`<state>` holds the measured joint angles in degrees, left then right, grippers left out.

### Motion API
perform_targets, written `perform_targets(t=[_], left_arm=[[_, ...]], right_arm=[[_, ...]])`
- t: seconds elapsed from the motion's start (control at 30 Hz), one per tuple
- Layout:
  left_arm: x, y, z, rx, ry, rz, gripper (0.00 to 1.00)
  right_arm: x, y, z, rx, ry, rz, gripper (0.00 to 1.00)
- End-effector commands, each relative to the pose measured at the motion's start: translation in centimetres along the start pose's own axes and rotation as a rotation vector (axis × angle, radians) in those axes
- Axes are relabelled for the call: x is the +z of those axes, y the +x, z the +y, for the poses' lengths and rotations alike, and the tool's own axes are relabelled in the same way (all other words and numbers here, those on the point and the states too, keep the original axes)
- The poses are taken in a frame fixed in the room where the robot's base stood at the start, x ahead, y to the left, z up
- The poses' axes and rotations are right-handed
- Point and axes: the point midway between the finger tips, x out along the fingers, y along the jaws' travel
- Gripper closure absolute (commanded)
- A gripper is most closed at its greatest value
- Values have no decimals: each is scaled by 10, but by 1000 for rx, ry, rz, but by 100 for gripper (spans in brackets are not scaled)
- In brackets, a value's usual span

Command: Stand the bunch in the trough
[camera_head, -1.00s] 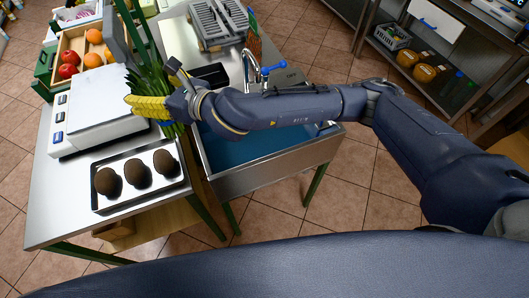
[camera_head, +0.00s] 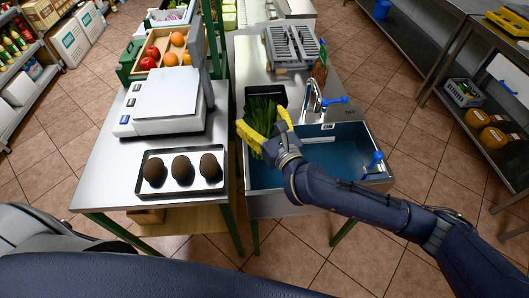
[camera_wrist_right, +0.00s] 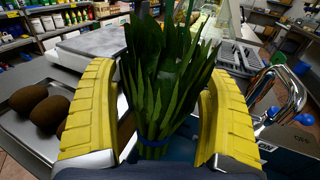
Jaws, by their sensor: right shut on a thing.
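The bunch is a sheaf of long green leaves (camera_head: 262,113) tied with a blue band. My right gripper (camera_head: 266,130) has its yellow pads on either side of it and is shut on it. In the right wrist view the bunch (camera_wrist_right: 165,75) stands roughly upright between the pads, with the leaf tips away from the palm. A black open container (camera_head: 266,94), which looks like the trough, lies just beyond the bunch, partly hidden by it. I cannot tell whether the leaves touch it. My left gripper is not in view.
A blue sink basin (camera_head: 325,152) lies right of the gripper, with a tap (camera_head: 315,96) behind it. A grey rack (camera_head: 291,45) stands farther back. To the left are a scale (camera_head: 168,100), a tray (camera_head: 147,187) of brown round items and a fruit crate (camera_head: 158,52).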

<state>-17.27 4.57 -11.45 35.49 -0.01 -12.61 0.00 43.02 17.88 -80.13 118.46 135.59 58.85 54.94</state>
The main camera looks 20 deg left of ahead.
Motion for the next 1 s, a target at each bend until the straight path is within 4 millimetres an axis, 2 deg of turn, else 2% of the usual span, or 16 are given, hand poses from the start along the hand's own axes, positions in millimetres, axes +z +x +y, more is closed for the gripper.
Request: perform_targets(t=[0.03,0.2,0.4,0.77,1.0], left_arm=[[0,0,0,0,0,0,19],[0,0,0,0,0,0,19],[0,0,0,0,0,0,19],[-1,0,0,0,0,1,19],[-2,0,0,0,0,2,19]], right_arm=[[-13,0,0,-2,0,2,61],[-50,2,-1,-1,-1,1,61],[-84,2,0,0,0,0,61],[-107,4,0,0,0,-1,61],[-133,5,-1,0,-1,-2,61]])
